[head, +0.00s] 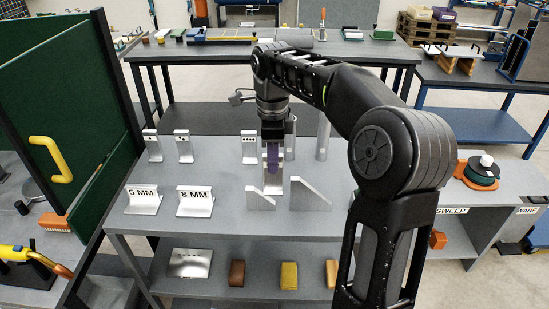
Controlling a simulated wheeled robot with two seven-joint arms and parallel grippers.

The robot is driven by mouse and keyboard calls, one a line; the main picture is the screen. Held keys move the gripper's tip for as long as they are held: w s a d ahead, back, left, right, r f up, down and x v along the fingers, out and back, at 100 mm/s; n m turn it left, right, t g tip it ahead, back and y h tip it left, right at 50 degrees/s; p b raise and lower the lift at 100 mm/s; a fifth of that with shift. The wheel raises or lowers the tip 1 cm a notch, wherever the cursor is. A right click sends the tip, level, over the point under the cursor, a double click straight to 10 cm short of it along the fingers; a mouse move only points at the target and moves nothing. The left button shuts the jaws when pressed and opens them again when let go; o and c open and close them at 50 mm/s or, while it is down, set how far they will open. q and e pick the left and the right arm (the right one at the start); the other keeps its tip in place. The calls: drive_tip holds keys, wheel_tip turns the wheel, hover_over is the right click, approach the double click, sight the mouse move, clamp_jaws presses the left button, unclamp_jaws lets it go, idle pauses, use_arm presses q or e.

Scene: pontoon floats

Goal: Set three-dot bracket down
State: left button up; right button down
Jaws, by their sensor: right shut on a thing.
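My right gripper (272,158) reaches down over the middle of the grey table and is shut on a silver bracket (273,186). The gripper covers much of this bracket, so I cannot read any dots on it. Its lower part shows between two upright triangular silver plates, a left one (258,198) and a right one (308,197). I cannot tell whether the bracket touches the table. My left gripper is not in view.
Brackets with dots stand at the back left (152,146), beside it (182,146), and just left of my gripper (249,149). Plates marked 5 MM (143,200) and 8 MM (195,201) stand at the front left. A green panel (85,110) borders the left side.

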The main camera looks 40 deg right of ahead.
drive_tip(key=w+a+f+n, duration=0.3)
drive_tip(key=a+n, duration=0.6)
drive_tip(key=n, duration=0.3)
drive_tip(key=w+a+f+n, duration=0.3)
drive_tip(key=a+f+n, duration=0.2)
drive_tip(key=a+n, duration=0.5)
drive_tip(key=n, duration=0.3)
drive_tip(key=shift+a+f+n, duration=0.15)
drive_tip(key=shift+a+n, duration=0.15)
